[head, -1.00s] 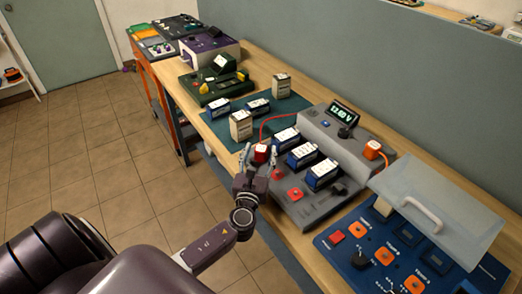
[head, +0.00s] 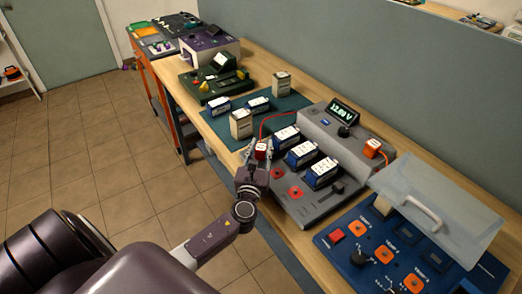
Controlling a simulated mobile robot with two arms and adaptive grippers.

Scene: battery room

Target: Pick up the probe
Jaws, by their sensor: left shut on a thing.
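The probe (head: 261,151) is a small red block with a pale top, at the left end of the grey test station (head: 317,208) in the head view. A red cable (head: 272,122) runs near it toward the display unit. My left gripper (head: 259,154) reaches up from below, with its fingers on either side of the probe. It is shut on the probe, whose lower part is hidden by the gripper. I cannot tell whether the probe touches the surface under it. My right gripper is not in view.
Several blue-and-white batteries stand close by, one (head: 286,138) just right of the probe. An orange plug (head: 373,147) sits on the display unit (head: 343,113). A blue panel (head: 345,247) with a raised clear cover (head: 440,205) is at right. Floor is clear at left.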

